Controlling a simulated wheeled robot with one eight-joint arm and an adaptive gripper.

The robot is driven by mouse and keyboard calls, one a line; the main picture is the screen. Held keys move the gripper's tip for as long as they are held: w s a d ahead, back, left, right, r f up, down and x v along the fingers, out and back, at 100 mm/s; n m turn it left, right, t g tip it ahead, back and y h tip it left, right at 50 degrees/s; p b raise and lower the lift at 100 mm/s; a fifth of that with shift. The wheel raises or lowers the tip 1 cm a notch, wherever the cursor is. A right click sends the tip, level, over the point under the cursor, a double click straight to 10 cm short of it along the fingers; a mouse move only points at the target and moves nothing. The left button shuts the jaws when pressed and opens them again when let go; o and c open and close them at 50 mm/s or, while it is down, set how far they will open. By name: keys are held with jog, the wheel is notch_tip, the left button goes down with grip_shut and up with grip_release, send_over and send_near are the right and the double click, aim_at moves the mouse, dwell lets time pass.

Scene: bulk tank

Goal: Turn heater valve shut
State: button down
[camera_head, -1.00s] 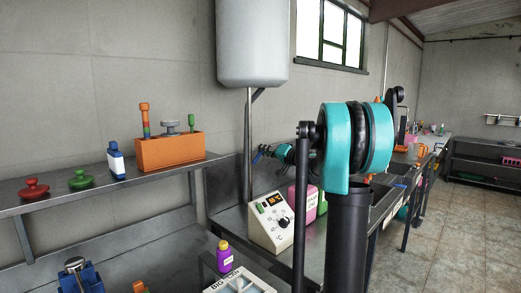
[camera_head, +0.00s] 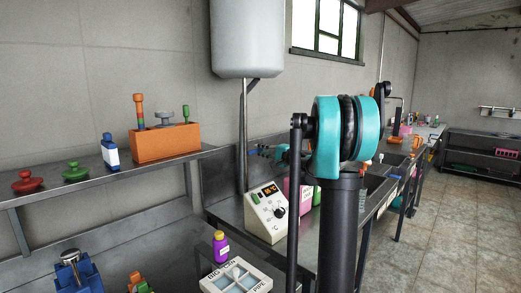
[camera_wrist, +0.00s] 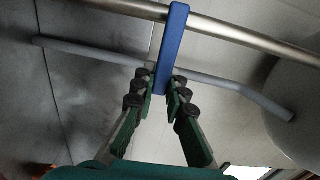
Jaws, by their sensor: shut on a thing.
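The heater valve's blue lever (camera_wrist: 174,42) lies along the picture's upright in the wrist view, across a silver pipe (camera_wrist: 235,40). My gripper (camera_wrist: 163,86) has its dark green fingers on either side of the lever's lower end, shut on it. In the head view my gripper (camera_head: 264,151) is small, beside the upright pipe (camera_head: 243,135) under the white heater tank (camera_head: 247,38). The lever's own set there is too small to tell.
A control box (camera_head: 266,213) with a dial stands on the bench below my gripper. A purple bottle (camera_head: 220,247) and a white tray (camera_head: 236,277) are nearer. An orange block (camera_head: 165,143) sits on the left shelf. A thin grey bar (camera_wrist: 90,48) runs behind the lever in the wrist view.

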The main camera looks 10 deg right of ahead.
jog(key=shift+f, duration=0.1)
dwell(0.4)
jog(key=c, duration=1.5)
grip_release()
jog(key=shift+c, duration=0.2)
jog(key=v, duration=1.2)
